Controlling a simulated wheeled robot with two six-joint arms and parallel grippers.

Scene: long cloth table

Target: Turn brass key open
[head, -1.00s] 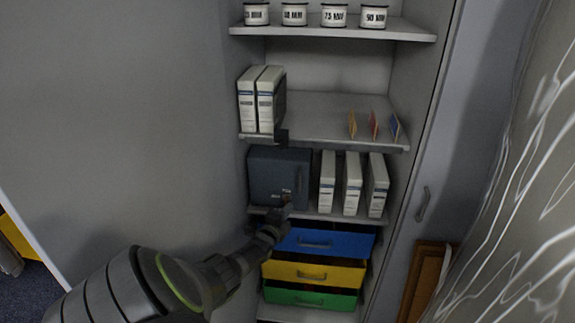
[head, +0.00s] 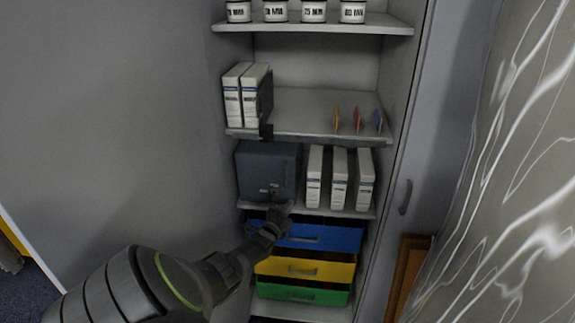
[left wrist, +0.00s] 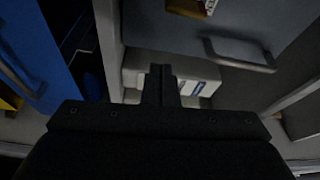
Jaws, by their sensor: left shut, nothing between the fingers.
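The blue-grey safe box (head: 268,165) stands on the shelf, door closed as far as I can tell. A small brass-coloured piece, perhaps the key or its plate, shows low on its front (head: 273,190); it is too small to read the key's turn. In the left wrist view the door (left wrist: 255,25) carries a bar handle (left wrist: 240,62), and a brass-coloured piece (left wrist: 205,6) is cut off at the top edge. My left gripper (head: 285,209) is shut and empty, just below and right of that piece, apart from it. Its fingertips also show in the left wrist view (left wrist: 160,72). My right gripper is out of view.
White binders (head: 339,178) stand right of the safe. Blue (head: 325,236), yellow and green drawers are below. Another shelf (head: 305,118) with binders and small cards is above. The cabinet's right door (head: 420,160) stands alongside.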

